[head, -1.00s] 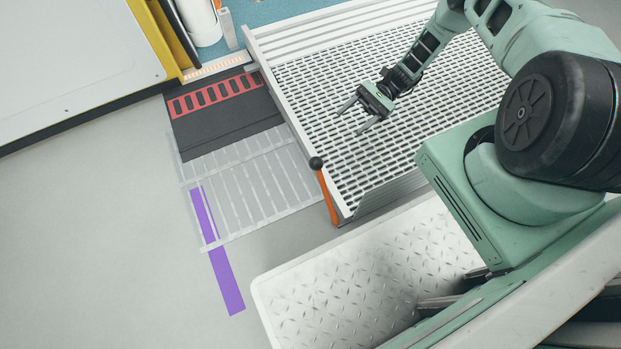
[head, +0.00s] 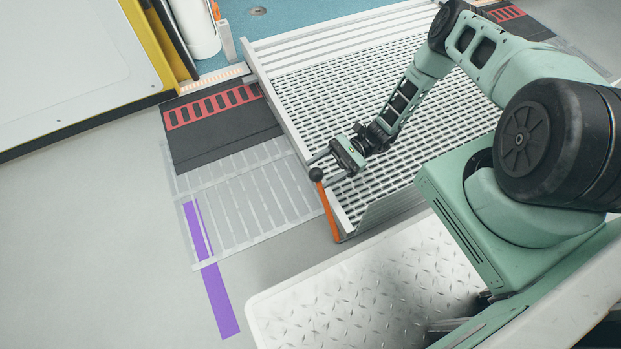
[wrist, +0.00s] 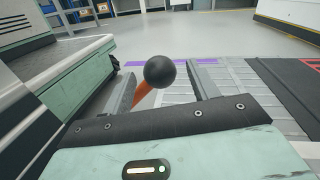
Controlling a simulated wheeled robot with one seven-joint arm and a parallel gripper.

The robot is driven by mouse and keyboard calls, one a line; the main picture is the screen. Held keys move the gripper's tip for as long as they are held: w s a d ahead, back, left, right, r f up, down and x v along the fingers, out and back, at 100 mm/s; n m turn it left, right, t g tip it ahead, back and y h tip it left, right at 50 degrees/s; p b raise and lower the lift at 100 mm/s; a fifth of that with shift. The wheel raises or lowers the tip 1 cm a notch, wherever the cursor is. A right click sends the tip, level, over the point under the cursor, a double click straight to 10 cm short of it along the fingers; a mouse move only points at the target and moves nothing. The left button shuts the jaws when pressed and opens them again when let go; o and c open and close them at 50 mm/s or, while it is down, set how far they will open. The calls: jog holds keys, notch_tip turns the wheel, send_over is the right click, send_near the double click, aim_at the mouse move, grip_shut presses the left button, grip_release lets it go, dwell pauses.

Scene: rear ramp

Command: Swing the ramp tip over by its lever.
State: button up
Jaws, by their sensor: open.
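The lever is an orange bar with a black ball knob (head: 316,174) at its upper end. Its orange bar (head: 329,214) runs down along the left side of the ramp (head: 377,186), a perforated silver metal deck. My gripper (head: 320,168) is open, with its fingertips on either side of the knob in the head view. In the wrist view the knob (wrist: 159,72) stands between my two fingers, and the orange bar (wrist: 144,93) slopes down to the left below it. I cannot tell whether the fingers touch the knob.
A purple floor strip (head: 214,279) and pale hatched markings (head: 240,201) lie left of the ramp on clear grey floor. A dark mat with red slots (head: 214,109) lies further back. A diamond-plate surface (head: 345,289) is in front.

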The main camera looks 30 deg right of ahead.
aim_at(310, 178)
jog(key=shift+s+a+b, duration=0.2)
jog(key=shift+a, duration=0.9)
jog(key=shift+s+a+b, duration=0.15)
jog(key=shift+a, duration=0.9)
jog(key=shift+c, duration=0.3)
jog(key=c, duration=1.2)
jog(key=shift+d+r, duration=0.1)
jog(key=shift+r, duration=0.05)
grip_shut()
